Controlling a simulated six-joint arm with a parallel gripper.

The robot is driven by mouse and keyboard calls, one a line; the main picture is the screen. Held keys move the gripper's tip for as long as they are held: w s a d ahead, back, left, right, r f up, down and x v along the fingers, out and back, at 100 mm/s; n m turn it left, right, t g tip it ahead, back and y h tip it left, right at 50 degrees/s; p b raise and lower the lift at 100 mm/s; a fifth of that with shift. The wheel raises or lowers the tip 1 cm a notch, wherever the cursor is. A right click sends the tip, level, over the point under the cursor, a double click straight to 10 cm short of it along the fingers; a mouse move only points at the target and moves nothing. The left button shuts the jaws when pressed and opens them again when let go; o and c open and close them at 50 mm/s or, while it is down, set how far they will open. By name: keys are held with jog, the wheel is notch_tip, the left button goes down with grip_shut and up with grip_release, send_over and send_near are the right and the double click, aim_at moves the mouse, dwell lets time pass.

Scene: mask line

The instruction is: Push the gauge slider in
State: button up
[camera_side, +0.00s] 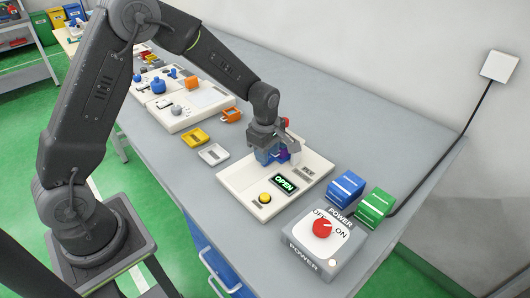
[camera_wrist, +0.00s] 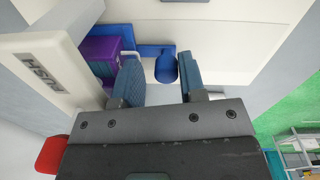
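My gripper (camera_wrist: 161,84) is over the white station panel (camera_side: 240,178), with its two blue-padded fingers apart. In the wrist view a round blue knob (camera_wrist: 166,67) shows between and just beyond the fingertips; I cannot tell whether either finger touches it. It seems joined to a blue track (camera_wrist: 150,50). A purple block (camera_wrist: 98,53) sits left of the fingers at the track, beside a raised white part marked PUSH (camera_wrist: 38,72). Which of these is the gauge slider is not clear. In the side view my gripper (camera_side: 270,148) hides much of this area; some purple (camera_side: 283,156) shows.
The panel carries a lit OPEN display (camera_side: 284,183) and a yellow button (camera_side: 265,198). A power box with a red knob (camera_side: 321,228) and blue (camera_side: 345,186) and green (camera_side: 375,207) boxes stand right. Yellow (camera_side: 195,136) and white (camera_side: 213,153) trays lie left.

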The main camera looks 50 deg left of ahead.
jog(key=shift+o, duration=0.9)
notch_tip(320, 180, up, 14)
jog(key=shift+s, duration=0.35)
jog(key=s+d+r+m+t, duration=0.1)
jog(key=s+r+m+t, duration=0.1)
jog(key=s+r+m, duration=0.8)
jog(key=s+f+m+t, duration=0.2)
jog(key=s+m+t, duration=0.1)
jog(key=s+m, duration=0.6)
jog(key=s, duration=0.4)
jog(key=shift+s+d+f+m, duration=0.25)
jog(key=shift+s+d+m, duration=0.1)
jog(key=shift+d+m, duration=0.05)
